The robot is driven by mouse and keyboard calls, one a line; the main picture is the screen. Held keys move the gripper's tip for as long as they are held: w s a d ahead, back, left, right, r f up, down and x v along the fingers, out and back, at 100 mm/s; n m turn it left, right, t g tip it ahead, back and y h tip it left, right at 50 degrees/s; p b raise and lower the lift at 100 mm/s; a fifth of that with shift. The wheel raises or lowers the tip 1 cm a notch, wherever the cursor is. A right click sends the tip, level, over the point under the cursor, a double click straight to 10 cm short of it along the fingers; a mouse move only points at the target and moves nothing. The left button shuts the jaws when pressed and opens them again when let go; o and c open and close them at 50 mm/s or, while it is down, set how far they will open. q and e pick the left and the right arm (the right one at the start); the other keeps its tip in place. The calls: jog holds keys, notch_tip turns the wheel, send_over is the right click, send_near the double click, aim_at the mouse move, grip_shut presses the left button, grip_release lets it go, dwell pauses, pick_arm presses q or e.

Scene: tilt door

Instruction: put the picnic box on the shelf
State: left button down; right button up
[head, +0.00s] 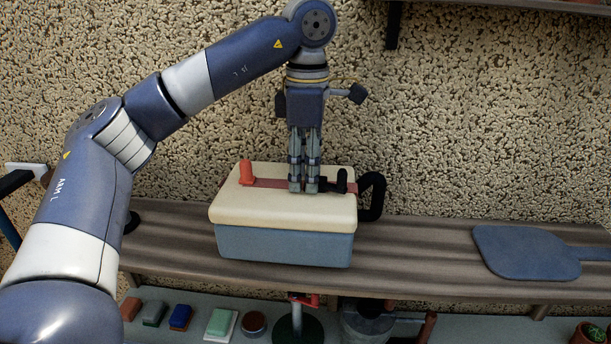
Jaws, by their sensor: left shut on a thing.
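The picnic box (285,242) has a blue-grey body and a cream lid with a red strip across its top. It stands level at the wooden shelf (430,245), in the middle of the head view. I cannot tell whether its base touches the shelf. My left gripper (304,188) points straight down over the lid and is shut on the box's handle, at the red strip between an orange-red post and a black post. The fingers hide the gripped part. My right gripper is not in view.
A blue paddle-shaped board (527,252) lies on the shelf at the right. A black loop (373,197) stands just behind the box's right side. Below the shelf are small coloured blocks (180,317) and a potted plant (590,333). The shelf between box and board is clear.

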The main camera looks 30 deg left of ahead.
pick_arm(q)
jog(key=shift+f, duration=0.5)
jog(key=shift+a+f, duration=0.1)
jog(key=shift+f, duration=0.35)
jog(key=c, duration=1.1)
grip_release()
jog(key=shift+f, duration=0.1)
jog(key=shift+o, duration=0.2)
notch_tip(320, 180, up, 12)
jog(key=p, duration=0.1)
jog(key=shift+d+p, duration=0.2)
jog(key=shift+p, duration=0.2)
